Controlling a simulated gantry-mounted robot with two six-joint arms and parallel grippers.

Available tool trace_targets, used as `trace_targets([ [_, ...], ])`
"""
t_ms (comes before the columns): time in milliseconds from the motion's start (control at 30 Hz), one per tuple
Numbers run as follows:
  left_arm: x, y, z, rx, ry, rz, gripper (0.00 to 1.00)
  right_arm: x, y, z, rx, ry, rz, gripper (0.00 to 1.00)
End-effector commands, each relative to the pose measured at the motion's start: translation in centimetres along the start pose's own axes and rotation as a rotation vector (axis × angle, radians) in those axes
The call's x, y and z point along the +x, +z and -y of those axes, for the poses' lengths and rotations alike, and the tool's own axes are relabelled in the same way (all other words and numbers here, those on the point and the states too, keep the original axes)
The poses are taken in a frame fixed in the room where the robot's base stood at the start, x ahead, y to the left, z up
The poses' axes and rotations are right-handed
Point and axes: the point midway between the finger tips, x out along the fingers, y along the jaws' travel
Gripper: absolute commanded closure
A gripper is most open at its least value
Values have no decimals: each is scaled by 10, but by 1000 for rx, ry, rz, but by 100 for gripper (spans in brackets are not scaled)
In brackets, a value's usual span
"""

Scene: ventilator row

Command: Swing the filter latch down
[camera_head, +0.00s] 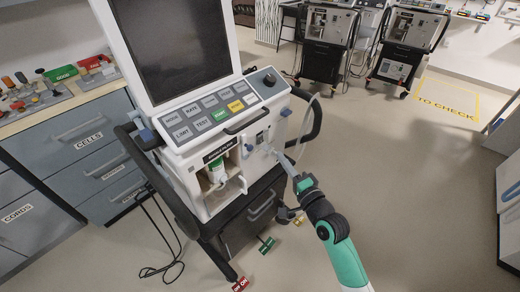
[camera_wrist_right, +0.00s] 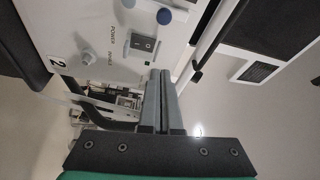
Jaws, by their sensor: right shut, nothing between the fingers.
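The ventilator (camera_head: 185,190) stands in the middle of the head view. Its open front bay (camera_head: 217,172) holds a white and green part, with a white bracket-like piece (camera_head: 242,184) at its right edge. I cannot tell for certain which piece is the filter latch. My right gripper (camera_head: 279,157) is shut and empty, its tips close to the ventilator's right front. In the right wrist view the closed fingers (camera_wrist_right: 161,75) point up just below the power switch (camera_wrist_right: 143,44); contact cannot be judged. My left gripper is not in view.
A white rod or tube (camera_wrist_right: 210,42) runs right of the fingers. A dark side handle (camera_head: 314,118) juts from the ventilator. A drawer cabinet (camera_head: 75,150) with loose parts stands at left. Other ventilators (camera_head: 325,50) stand behind.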

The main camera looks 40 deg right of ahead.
Motion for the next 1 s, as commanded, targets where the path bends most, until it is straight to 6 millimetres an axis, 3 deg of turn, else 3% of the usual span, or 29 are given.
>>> trace_targets([
  [433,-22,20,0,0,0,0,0,92,1,-2,0,-2,1,100],
  [500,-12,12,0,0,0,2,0,86,15,3,-1,2,5,100],
  [633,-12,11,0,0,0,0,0,80,30,0,-2,0,3,100],
  [1000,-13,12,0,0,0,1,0,77,38,0,0,-1,1,100],
])
